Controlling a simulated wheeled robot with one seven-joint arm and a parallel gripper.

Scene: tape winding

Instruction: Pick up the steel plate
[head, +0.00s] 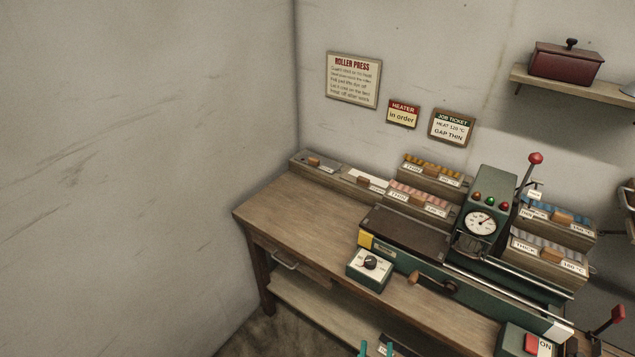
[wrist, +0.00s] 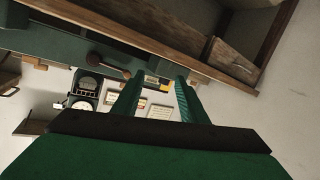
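A flat grey plate (head: 328,166) with a small wooden grip lies in a low holder at the back left of the bench; it looks like the steel plate. A paler plate (head: 352,176) with a similar grip lies just right of it. My gripper (head: 376,349) shows only as two green fingertips at the bottom edge of the head view, low in front of the bench and far from the plates. In the wrist view my gripper (wrist: 156,98) has its fingers apart with nothing between them. I cannot make out the steel plate in the wrist view.
The wooden bench (head: 290,215) is bare at its left end. A green roller press (head: 487,195) with a gauge and red-knobbed lever fills its right half, among several boxes of labelled strips. A dial box (head: 369,270) and a crank (head: 432,283) stand near the front edge.

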